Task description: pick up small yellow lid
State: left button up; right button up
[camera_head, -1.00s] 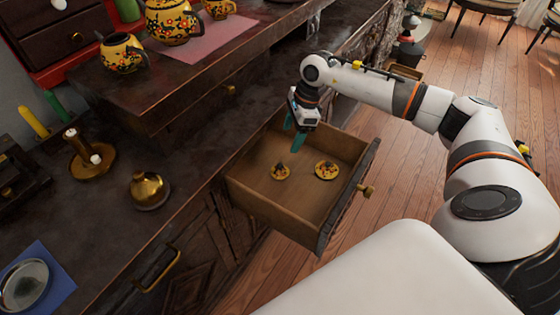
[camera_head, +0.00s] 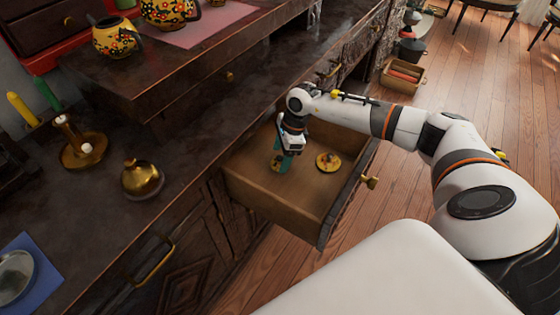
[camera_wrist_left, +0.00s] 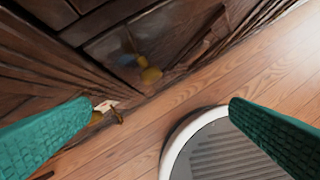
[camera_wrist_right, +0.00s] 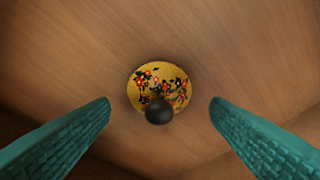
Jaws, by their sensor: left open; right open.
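The small yellow lid (camera_wrist_right: 172,82), with a floral pattern and a dark knob, lies on the open drawer's floor. In the right wrist view it sits centred between and beyond the two teal fingers. My right gripper (camera_wrist_right: 160,108) is open and empty above it.
Yellow floral teapots (camera_head: 118,37) stand on the upper shelf. A brass bell-like object (camera_head: 142,180) and a candle holder (camera_head: 82,150) stand on the cabinet top at left.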

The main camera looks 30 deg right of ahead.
jog(key=shift+x, duration=0.95)
pick_arm(q)
jog(key=shift+w+d+r+t, duration=0.15)
jog(key=shift+w+t, duration=0.15)
jog(key=shift+w, duration=0.2)
jog(key=shift+w+d+r+t, duration=0.15)
jog(key=shift+w+t, duration=0.15)
jog(key=shift+w, duration=0.2)
pick_arm(e)
jog(key=shift+d, duration=0.1)
jog(key=c, duration=0.9)
jog(key=shift+r, duration=0.15)
jog(key=shift+r, duration=0.15)
jog(key=shift+s+d+r, duration=0.2)
jog(key=shift+s+r, duration=0.2)
jog(key=s, duration=0.1)
jog(key=s+d+p, duration=0.1)
jog(key=s, duration=0.1)
jog(key=shift+d, duration=0.15)
pick_arm(q)
jog(key=shift+s+a+f+g+p, duration=0.25)
jog(key=shift+s+f+g+p, duration=0.2)
jog(key=shift+s+g+p, duration=0.2)
jog(key=shift+s+a+f+g+p, duration=0.2)
jog(key=shift+s+f+g+p, duration=0.2)
jog(key=shift+s+g+p, duration=0.25)
pick_arm(e)
jog(key=shift+r, duration=6.85)
